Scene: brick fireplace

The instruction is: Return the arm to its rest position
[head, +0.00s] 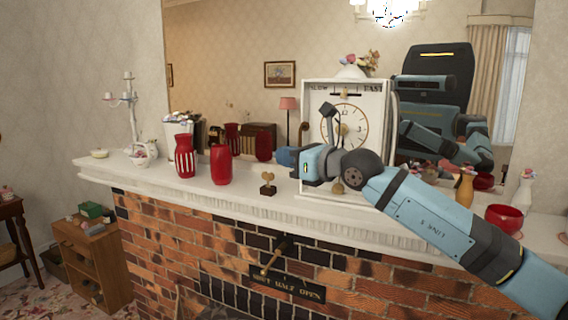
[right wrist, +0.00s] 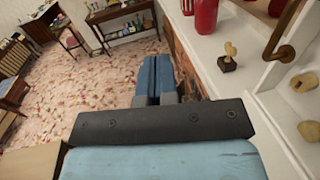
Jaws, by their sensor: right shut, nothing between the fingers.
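My right arm reaches in from the lower right of the head view, in front of the mantel. My right gripper (head: 306,162) is in front of the left part of a white clock (head: 374,100) and partly covers it. In the right wrist view its blue fingers (right wrist: 156,76) are shut together with nothing between them, above the floor beside the mantel. My left gripper is not in view.
A mirror (head: 225,80) behind reflects me. A wooden cabinet (head: 98,262) stands at left.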

